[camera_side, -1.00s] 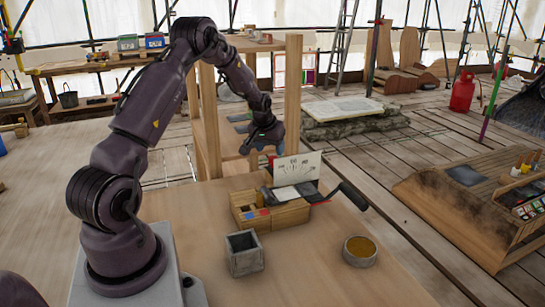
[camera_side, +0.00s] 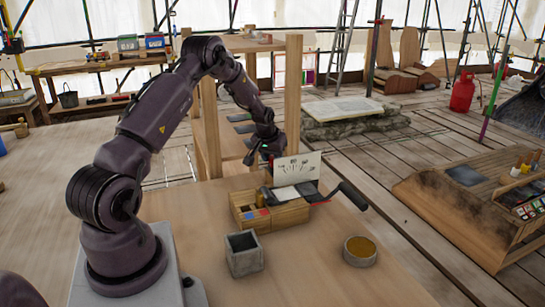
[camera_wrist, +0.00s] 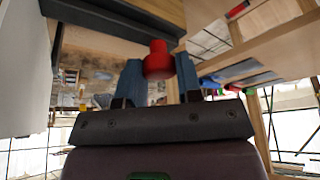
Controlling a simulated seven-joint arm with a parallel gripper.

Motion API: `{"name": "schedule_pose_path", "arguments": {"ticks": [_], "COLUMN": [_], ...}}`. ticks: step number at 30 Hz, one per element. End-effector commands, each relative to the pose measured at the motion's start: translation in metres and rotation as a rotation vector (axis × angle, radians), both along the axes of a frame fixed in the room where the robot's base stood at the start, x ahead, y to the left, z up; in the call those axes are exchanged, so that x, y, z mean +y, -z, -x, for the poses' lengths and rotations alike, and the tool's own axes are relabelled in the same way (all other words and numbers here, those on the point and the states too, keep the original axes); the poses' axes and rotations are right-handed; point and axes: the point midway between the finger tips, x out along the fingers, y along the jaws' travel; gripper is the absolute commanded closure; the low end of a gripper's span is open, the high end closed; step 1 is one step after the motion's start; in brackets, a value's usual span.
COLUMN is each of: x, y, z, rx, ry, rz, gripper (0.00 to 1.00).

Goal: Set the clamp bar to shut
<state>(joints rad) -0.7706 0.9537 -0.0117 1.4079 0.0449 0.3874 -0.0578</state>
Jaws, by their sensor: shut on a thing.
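In the wrist view, the two blue fingers of my gripper (camera_wrist: 160,82) are on either side of a red knob (camera_wrist: 158,60) and shut on it. A dark bar (camera_wrist: 110,18) runs along a wooden part just above the knob. Whether the knob belongs to the clamp bar cannot be told. In the side view, my gripper (camera_side: 262,162) is at the back left of the wooden fixture (camera_side: 290,214), behind its white dial board (camera_side: 298,168). The fingers and knob are largely hidden there. A black lever (camera_side: 349,196) sticks out at the fixture's right.
A grey stone-like cup (camera_side: 243,262) stands in front of the fixture, and a round dish (camera_side: 360,251) stands to the right. Wooden posts (camera_side: 293,100) rise close behind my gripper. The tabletop's front is clear.

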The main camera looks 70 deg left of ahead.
Motion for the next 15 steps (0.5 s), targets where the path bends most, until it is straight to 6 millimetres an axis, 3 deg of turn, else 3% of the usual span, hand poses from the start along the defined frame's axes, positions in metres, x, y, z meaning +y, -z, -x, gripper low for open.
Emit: {"name": "schedule_pose_path", "arguments": {"ticks": [4, 12, 15], "x": [-0.014, -0.074, -0.086], "y": [0.0, 0.0, 0.0], "z": [-0.002, -0.002, -0.001], "rx": [0.002, 0.002, 0.0], "ry": [0.004, 0.007, 0.005], "rz": [0.001, 0.001, 0.0], "gripper": [1.0, 1.0, 1.0]}}
